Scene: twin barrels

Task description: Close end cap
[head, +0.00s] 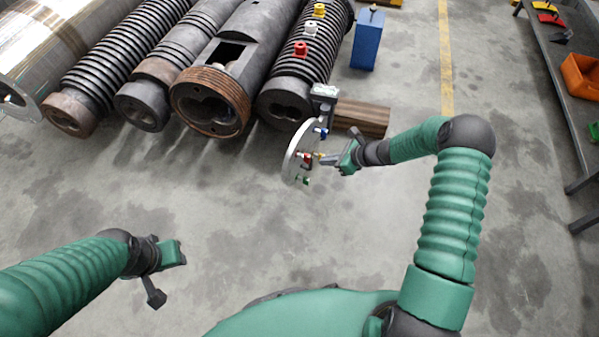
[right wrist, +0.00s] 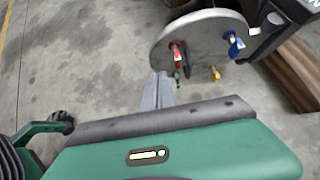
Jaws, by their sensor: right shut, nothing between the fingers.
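The end cap (head: 292,160) is a round grey plate that stands swung open, apart from the mouth of the rightmost barrel (head: 284,106). A hinge bracket (head: 323,92) is at its top. Its face carries red, blue, yellow and green valves, also clear on the end cap in the right wrist view (right wrist: 212,32). My right gripper (head: 323,160) is shut and empty, beside the valve side of the cap; I cannot tell whether it touches. Its fingers show in the right wrist view (right wrist: 158,92). My left gripper (head: 165,275) is over bare floor, away from the cap; its fingers are unclear.
Several dark barrels (head: 150,75) lie side by side at the upper left. Brown beams (head: 362,117) lie behind my right gripper. A blue box (head: 367,40) stands farther back. A workbench (head: 560,80) with an orange bin (head: 580,75) is at the right. The middle floor is clear.

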